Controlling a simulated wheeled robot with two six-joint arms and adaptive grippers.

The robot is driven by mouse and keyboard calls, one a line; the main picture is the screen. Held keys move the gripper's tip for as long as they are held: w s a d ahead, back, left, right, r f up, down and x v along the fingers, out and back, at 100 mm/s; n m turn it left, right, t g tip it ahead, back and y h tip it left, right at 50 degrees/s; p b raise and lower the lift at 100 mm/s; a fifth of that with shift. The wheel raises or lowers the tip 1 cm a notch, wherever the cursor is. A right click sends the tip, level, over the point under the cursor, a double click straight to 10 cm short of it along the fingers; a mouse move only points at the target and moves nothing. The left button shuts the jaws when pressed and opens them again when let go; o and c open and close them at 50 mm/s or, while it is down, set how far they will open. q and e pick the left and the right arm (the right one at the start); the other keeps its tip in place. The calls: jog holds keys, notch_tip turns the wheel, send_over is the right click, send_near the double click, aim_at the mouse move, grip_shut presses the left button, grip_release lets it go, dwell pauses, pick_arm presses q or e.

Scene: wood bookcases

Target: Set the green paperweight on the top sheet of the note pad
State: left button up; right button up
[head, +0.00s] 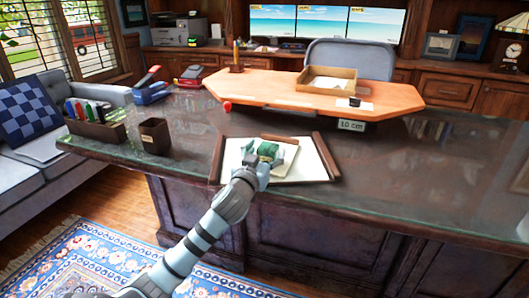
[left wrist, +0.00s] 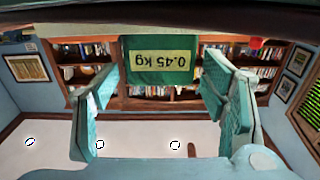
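The green paperweight (head: 268,149) shows in the head view at the white note pad (head: 289,157), in the middle of the desk. Whether it touches the top sheet is hard to tell. In the left wrist view the paperweight (left wrist: 160,58) has an upside-down yellow "0.45 kg" label. My left gripper (head: 257,164) is at the near left side of the paperweight. In the left wrist view its fingers (left wrist: 163,75) are spread, one on each side of the paperweight, with narrow gaps showing. My right gripper is not in view.
The pad lies on a white desk mat (head: 310,166) with brown side bars. A pen box (head: 97,127) and dark cup (head: 155,136) stand at left. A wooden riser (head: 390,100) with a tray (head: 327,84) is behind. The desk's right part is clear.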

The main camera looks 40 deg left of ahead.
pick_arm(q)
jog(key=p+v, duration=0.2)
jog(key=v, duration=1)
jog(key=shift+p, duration=0.3)
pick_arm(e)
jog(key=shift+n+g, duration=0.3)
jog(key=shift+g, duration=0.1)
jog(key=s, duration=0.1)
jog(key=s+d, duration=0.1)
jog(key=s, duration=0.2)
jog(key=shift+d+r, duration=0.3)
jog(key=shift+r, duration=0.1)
